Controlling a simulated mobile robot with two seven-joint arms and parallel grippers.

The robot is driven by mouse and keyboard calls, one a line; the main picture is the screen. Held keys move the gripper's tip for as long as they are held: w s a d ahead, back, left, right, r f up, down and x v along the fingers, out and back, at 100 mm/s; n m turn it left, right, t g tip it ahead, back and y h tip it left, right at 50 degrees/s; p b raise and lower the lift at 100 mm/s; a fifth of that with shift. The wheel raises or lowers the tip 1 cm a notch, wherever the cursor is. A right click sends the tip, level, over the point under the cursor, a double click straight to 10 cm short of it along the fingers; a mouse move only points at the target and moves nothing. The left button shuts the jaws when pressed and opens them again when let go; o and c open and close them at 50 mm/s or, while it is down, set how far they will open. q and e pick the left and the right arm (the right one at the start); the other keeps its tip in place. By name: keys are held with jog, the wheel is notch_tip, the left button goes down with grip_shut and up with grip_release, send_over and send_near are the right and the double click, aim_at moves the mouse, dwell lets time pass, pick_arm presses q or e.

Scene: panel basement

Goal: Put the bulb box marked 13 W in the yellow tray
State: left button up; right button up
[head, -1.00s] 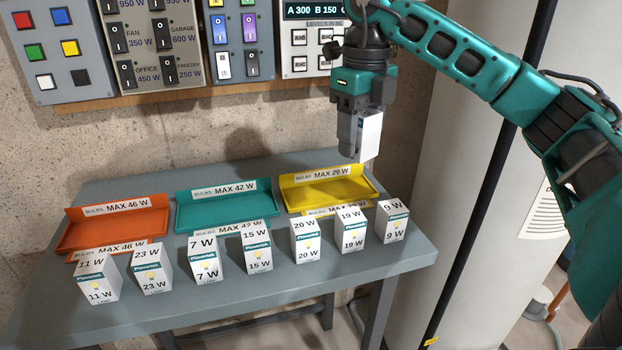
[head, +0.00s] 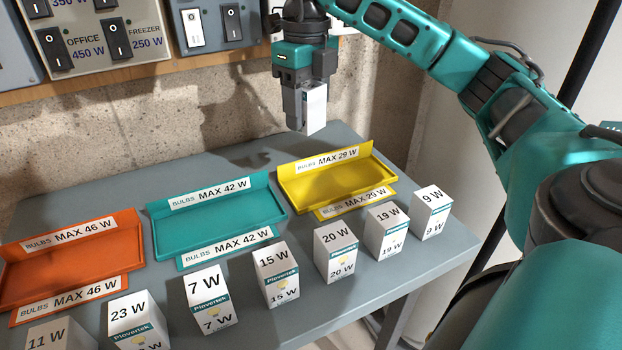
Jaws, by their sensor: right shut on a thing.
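My right gripper (head: 304,112) is shut on a white bulb box (head: 316,108). It holds the box upright in the air, above and behind the yellow tray (head: 332,184) as seen here. The mark on the held box cannot be read from this side. The yellow tray is marked MAX 29 W, stands at the right back of the table and is empty. My left gripper is not in view.
An empty teal tray (head: 215,220) and an empty orange tray (head: 65,265) stand left of the yellow one on the grey table (head: 350,285). Several bulb boxes stand in front, including 20 W (head: 335,252), 19 W (head: 387,232) and 9 W (head: 430,213). Switch panels (head: 100,40) hang on the wall behind.

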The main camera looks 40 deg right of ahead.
send_over(306, 192)
notch_tip(306, 192, down, 9)
jog(key=shift+d+f+b, duration=0.15)
jog(key=shift+f+b, duration=0.05)
jog(key=shift+b, duration=0.2)
jog(key=shift+f, duration=0.25)
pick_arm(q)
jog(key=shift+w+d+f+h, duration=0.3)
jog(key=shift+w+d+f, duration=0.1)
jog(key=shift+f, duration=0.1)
pick_arm(e)
jog(key=shift+f, duration=2.05)
pick_arm(q)
jog(key=shift+b, duration=0.3)
pick_arm(e)
jog(key=shift+f, duration=0.1)
jog(key=o, duration=1)
jog(key=shift+f, duration=0.1)
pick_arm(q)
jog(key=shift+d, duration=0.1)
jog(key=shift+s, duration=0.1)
pick_arm(e)
jog(key=shift+a, duration=0.2)
